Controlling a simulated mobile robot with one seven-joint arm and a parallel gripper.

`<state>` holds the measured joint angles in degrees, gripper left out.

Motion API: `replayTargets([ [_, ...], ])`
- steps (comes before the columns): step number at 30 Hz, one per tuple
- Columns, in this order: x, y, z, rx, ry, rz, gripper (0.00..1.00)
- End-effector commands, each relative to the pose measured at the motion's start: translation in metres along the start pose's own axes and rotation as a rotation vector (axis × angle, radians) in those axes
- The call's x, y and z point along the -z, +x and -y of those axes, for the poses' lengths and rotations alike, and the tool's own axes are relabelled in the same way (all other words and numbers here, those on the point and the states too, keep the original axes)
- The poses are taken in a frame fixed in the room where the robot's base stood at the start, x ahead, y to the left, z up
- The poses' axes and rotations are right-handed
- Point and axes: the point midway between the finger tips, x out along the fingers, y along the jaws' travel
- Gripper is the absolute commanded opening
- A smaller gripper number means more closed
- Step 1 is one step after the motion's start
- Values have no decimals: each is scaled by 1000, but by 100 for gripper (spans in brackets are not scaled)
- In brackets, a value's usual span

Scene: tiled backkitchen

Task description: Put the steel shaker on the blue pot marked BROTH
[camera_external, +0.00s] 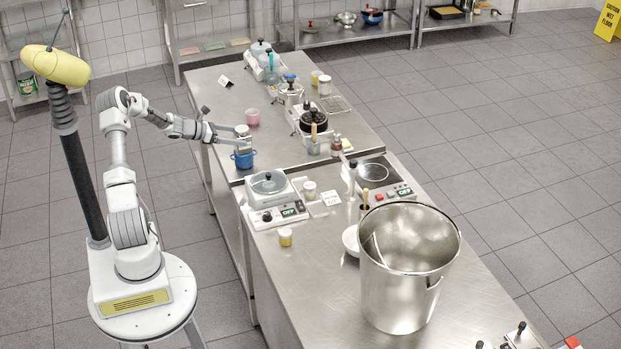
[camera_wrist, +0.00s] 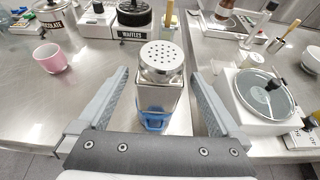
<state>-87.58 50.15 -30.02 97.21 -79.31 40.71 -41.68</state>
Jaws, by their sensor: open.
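The steel shaker (camera_wrist: 160,75), with a round, perforated top, stands between the fingers of my gripper (camera_wrist: 158,88) in the wrist view. My gripper is open, with a gap on each side of the shaker. The blue pot (camera_wrist: 153,122) shows just below the shaker, which hides most of it. In the external view the shaker (camera_external: 242,131) is upright over the blue pot (camera_external: 243,159) at the counter's left edge, with my gripper (camera_external: 241,136) around it. The shaker appears to rest on the pot, but the contact is hidden. No BROTH marking is readable.
A pink cup (camera_external: 252,117) stands behind the pot. A scale-like appliance with a glass lid (camera_external: 268,183) is in front of it. A large steel stockpot (camera_external: 405,265) stands on the near counter. Bare steel lies between the pot and the pink cup.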

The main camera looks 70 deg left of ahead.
Motion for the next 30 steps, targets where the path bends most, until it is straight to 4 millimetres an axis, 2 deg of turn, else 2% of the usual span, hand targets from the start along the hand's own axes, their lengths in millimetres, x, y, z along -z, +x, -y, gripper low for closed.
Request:
replayTargets([
  [1, 0, -13, -1, -5, 2, -2, 100],
  [6, 0, -51, -1, -4, 2, -2, 100],
  [9, 0, -69, -1, -3, 2, -2, 100],
  [15, 1, -89, 0, -1, 0, -2, 100],
  [25, -2, -90, 3, 7, 11, -5, 100],
  [28, -13, -81, 23, 54, 85, -34, 100],
  [30, -26, -69, 51, 117, 188, -73, 100],
])
